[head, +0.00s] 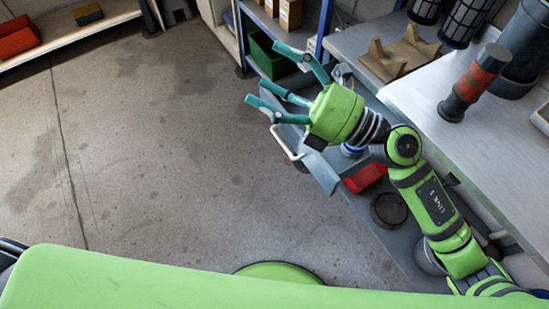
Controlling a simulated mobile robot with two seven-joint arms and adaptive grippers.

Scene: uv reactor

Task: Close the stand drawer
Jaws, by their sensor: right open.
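The stand drawer (320,171) sticks out from under the grey worktop at right, so it stands open. Its light handle (287,148) is on the front face, toward the open floor. My left gripper is out of view.
On the worktop (430,88) stand a red-and-black cylinder (474,82), a brown bracket (402,52) and dark vessels at the back. A green crate (270,57) sits on a blue-framed shelf behind the gripper. The floor (150,150) left of the drawer is clear.

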